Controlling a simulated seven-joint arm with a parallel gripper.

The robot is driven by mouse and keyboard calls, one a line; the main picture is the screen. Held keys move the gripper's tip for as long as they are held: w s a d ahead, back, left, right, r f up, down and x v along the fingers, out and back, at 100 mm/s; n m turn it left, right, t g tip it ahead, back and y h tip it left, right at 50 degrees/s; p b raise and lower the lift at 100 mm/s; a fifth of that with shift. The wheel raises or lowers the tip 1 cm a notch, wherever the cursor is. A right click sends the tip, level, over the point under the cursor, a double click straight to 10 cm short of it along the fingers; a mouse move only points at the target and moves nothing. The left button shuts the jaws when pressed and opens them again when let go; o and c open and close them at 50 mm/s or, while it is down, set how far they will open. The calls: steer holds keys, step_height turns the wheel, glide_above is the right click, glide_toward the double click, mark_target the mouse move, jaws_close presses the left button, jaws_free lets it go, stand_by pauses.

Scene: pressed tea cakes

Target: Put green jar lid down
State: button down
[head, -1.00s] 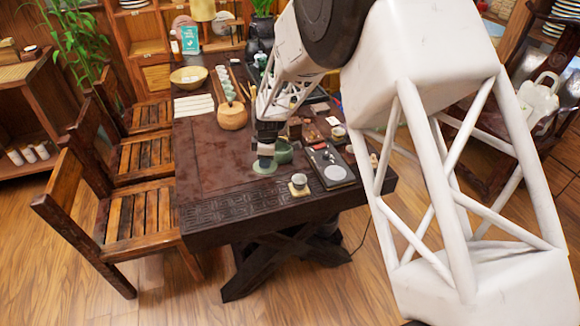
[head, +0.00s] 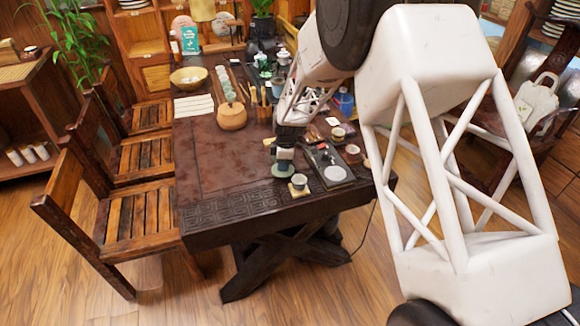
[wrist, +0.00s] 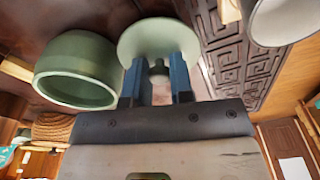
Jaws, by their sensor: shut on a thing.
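My gripper (wrist: 158,78) is shut on the knob of the pale green jar lid (wrist: 155,38), with a blue finger on each side of it. In the head view the lid (head: 281,171) is under my gripper (head: 285,156), low over the front part of the dark table; I cannot tell whether it touches the tabletop. The green jar (wrist: 77,70) is beside the lid in the wrist view, its open mouth showing. In the head view my gripper and arm hide the jar.
A small cup (head: 299,180) stands close to the lid's right. A black tray (head: 318,155) with a round pale piece lies further right. The table's carved front edge (head: 245,205) is near. The tabletop to the left (head: 215,160) is clear.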

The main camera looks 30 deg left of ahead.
mark_target(290, 167)
steer(key=shift+w+d+f, duration=0.6)
steer(key=shift+d+f, duration=0.05)
steer(key=shift+w+d+f, duration=0.3)
steer(key=shift+f, duration=0.1)
steer(key=shift+f, duration=0.15)
steer(key=c, duration=1)
jaws_free()
step_height(290, 167, up, 12)
steer(key=d, duration=0.1)
steer(key=shift+w, duration=0.4)
steer(key=shift+d, duration=0.1)
steer(key=shift+d, duration=0.1)
